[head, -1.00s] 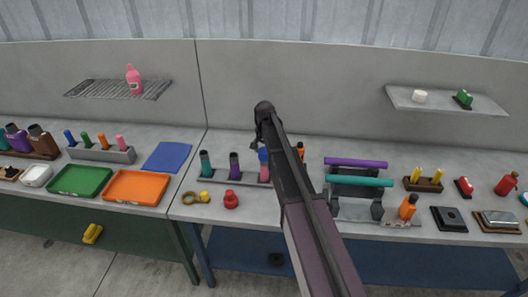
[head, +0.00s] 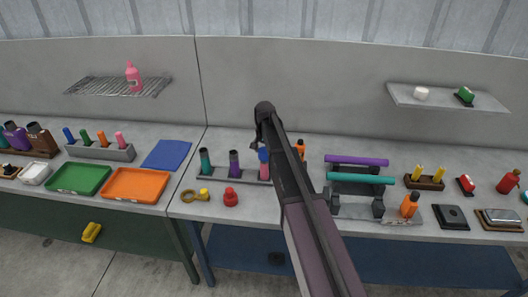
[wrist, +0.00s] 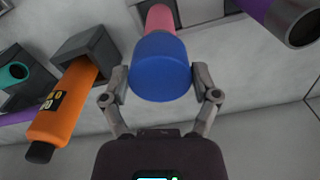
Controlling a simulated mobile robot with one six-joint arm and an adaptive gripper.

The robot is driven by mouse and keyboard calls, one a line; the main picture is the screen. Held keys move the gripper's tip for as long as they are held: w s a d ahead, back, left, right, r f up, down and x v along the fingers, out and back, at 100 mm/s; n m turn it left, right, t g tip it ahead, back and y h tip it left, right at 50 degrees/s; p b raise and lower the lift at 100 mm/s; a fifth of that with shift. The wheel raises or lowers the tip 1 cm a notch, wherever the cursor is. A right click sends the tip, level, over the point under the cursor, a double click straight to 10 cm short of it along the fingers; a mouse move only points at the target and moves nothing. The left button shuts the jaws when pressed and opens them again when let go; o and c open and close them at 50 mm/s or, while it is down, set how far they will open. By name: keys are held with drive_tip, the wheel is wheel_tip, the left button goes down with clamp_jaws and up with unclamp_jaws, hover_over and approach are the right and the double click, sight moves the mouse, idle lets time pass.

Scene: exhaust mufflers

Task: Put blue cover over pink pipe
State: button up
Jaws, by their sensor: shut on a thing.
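The blue cover (wrist: 160,70) is a short round cap between the fingers of my gripper (wrist: 160,84) in the wrist view, one finger at each side. The pink pipe (wrist: 159,17) lies in line behind the cover, partly hidden by it.
A purple pipe (head: 234,163) and a teal pipe (head: 205,161) stand left in the same rack. An orange bottle-like item (wrist: 67,100) is close to my gripper in the wrist view. Purple and teal bars (head: 357,160) lie on a stand to the right.

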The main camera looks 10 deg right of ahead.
drive_tip(key=shift+f+b, duration=0.95)
drive_tip(key=shift+f, duration=0.05)
idle(0.3)
idle(0.5)
drive_tip(key=o, duration=0.7)
drive_tip(key=shift+c, duration=0.2)
drive_tip(key=shift+r, duration=0.15)
